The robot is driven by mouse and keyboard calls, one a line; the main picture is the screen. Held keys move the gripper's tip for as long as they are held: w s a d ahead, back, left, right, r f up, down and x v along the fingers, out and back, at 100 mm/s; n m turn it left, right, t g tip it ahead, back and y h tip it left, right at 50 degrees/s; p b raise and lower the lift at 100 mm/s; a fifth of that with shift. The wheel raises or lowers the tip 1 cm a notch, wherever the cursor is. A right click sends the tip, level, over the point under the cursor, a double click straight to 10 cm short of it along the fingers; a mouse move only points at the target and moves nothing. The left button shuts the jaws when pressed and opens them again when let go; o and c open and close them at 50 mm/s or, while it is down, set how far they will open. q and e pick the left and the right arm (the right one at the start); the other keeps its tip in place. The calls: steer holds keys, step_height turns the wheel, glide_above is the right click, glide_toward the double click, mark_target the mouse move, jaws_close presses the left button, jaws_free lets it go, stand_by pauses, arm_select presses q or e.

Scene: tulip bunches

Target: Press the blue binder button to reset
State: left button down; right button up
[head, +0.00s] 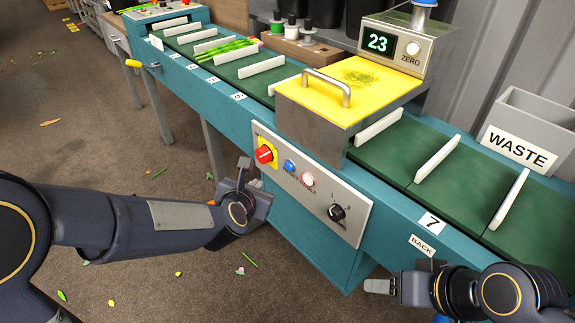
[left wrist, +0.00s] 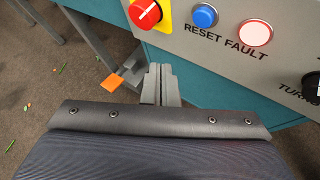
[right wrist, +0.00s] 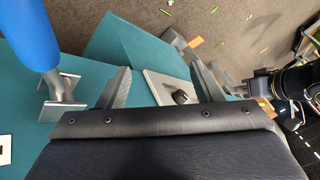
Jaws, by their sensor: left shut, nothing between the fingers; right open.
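The blue reset button (head: 290,166) is on the grey control panel (head: 345,222) on the front of the teal machine. In the left wrist view the blue button (left wrist: 205,16) sits above the word RESET, between the red knob (left wrist: 145,13) and the lit pale fault lamp (left wrist: 255,32). My left gripper (head: 243,165) is shut and empty, in front of the panel's left end near the red knob. In the left wrist view its fingertips (left wrist: 158,68) are below and left of the button, apart from it. My right gripper (head: 380,286) is open and empty, low at the machine's right front.
A yellow-topped box (head: 300,95) with a handle stands over the green belt (head: 390,150) with white dividers. A scale display (head: 378,41) reads 23. A bunch of green stems (head: 225,50) lies on the belt. A grey waste bin (head: 540,105) stands at right. Floor before the panel is open.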

mark_target(288, 167)
arm_select(q)
steer(key=w+d+p, duration=0.1)
steer(key=w+d, duration=0.2)
steer(key=d, duration=0.2)
steer(key=shift+w+p, duration=0.3)
steer(key=shift+w, duration=0.1)
steer(key=shift+d, duration=0.1)
stand_by(1.7)
steer(key=shift+w+d, duration=0.25)
steer(key=shift+d, duration=0.05)
steer(key=shift+w+d, duration=0.25)
steer(key=shift+d, duration=0.1)
stand_by(0.6)
steer(key=shift+a, duration=0.1)
steer(key=shift+s+a+b, duration=0.5)
steer(key=shift+s+a, duration=0.05)
steer(key=shift+a, duration=0.05)
